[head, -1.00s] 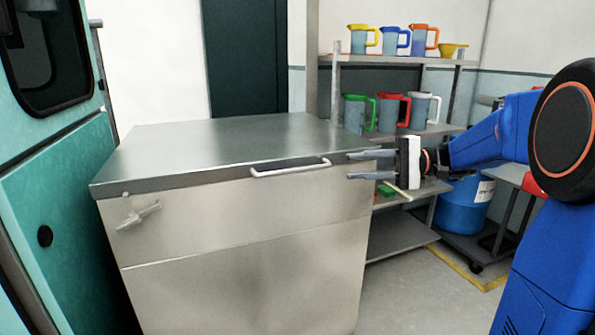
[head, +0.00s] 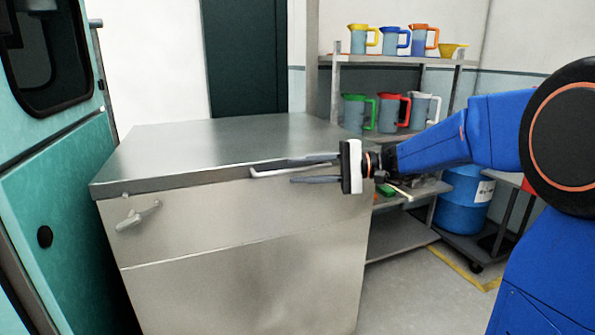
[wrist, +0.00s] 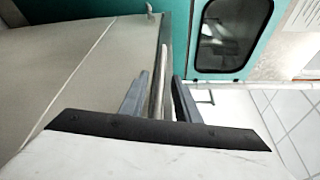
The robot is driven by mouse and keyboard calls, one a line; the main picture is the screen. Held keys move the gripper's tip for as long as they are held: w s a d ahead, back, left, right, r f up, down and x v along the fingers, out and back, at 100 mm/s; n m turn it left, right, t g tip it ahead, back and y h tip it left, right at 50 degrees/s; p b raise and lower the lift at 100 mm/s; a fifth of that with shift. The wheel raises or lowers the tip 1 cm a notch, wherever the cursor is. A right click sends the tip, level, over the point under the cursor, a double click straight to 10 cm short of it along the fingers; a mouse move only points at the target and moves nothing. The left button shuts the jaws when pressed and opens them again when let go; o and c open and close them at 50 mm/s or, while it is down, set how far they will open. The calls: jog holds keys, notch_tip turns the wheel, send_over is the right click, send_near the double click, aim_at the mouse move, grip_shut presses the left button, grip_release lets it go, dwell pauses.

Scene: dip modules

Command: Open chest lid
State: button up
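The steel chest (head: 240,255) stands in the middle of the head view with its flat lid (head: 225,142) shut. A light bar handle (head: 268,172) runs along the lid's front edge; its right part is hidden behind my gripper. In the wrist view the two fingers (wrist: 160,98) lie on either side of the handle bar (wrist: 158,80), with gaps visible. I cannot tell whether either finger touches it.
A small latch (head: 138,215) sits on the chest's front left. A teal cabinet (head: 60,200) stands close at the left. A shelf (head: 395,135) with coloured jugs and a blue barrel (head: 465,200) are behind at the right. The floor front right is clear.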

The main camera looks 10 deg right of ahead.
jog(key=shift+w+a, duration=0.1)
jog(key=shift+a, duration=0.55)
jog(key=shift+f, duration=0.1)
grip_shut()
